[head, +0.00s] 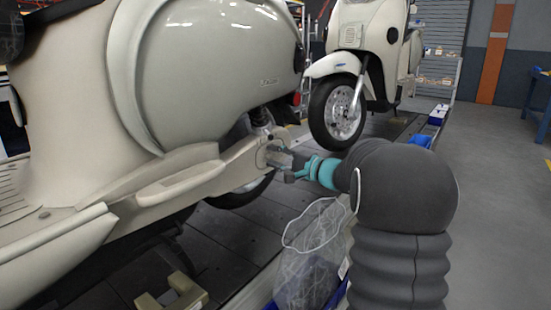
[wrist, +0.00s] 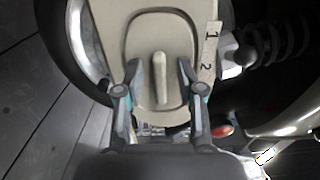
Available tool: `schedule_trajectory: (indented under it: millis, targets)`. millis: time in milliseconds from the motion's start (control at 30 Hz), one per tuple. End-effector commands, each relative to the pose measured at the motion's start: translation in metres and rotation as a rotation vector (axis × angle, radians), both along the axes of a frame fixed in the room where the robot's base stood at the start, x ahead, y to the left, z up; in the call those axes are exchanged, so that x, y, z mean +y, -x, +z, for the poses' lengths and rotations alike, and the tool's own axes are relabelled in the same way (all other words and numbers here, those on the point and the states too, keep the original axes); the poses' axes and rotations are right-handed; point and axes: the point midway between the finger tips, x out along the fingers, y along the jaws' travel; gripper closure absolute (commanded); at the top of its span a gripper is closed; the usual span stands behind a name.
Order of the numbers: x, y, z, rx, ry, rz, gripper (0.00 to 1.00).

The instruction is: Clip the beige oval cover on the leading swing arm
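The leading scooter's beige swing arm (head: 225,168) runs toward the rear wheel in the head view. In the wrist view the swing arm (wrist: 113,30) fills the upper middle. A beige oval cover (wrist: 160,35) with a dark seam around it lies within its face, and an upright rib (wrist: 160,78) stands out from it. I cannot tell whether the cover is flush. My gripper (head: 274,158) is at the swing arm's rear end. In the wrist view my gripper (wrist: 158,84) has its fingertips apart on either side of the rib, with gaps showing. Cover contact is hidden in the head view.
A strip marked 1 and 2 (wrist: 209,50) lies right of the cover, near a spring (wrist: 285,38). A mesh bag (head: 312,255) hangs below my arm. A beige block (head: 172,293) sits on the slats. A second scooter (head: 345,75) stands behind; the right floor is clear.

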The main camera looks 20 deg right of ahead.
Motion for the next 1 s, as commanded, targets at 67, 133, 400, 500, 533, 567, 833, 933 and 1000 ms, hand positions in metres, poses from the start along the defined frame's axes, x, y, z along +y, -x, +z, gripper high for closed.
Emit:
schedule_trajectory:
  millis: [67,133,400,500,533,567,833,933,1000]
  targets:
    - [0.000,0.000,0.000,0.000,0.000,0.000,0.58]
    - [0.000,0.000,0.000,0.000,0.000,0.000,0.58]
    - [-0.006,0.008,0.000,0.000,0.000,-0.002,0.58]
    - [-0.014,0.020,0.000,0.000,0.000,-0.004,0.58]
    - [-0.017,0.025,0.000,-0.001,0.001,-0.003,0.58]
    - [-0.021,0.030,0.000,0.000,0.001,-0.004,0.58]
    - [-0.050,0.074,0.000,-0.001,0.001,-0.004,0.58]
    - [-0.058,0.086,0.000,0.000,0.000,-0.003,0.58]
    - [-0.062,0.092,0.000,0.000,0.000,-0.003,0.58]
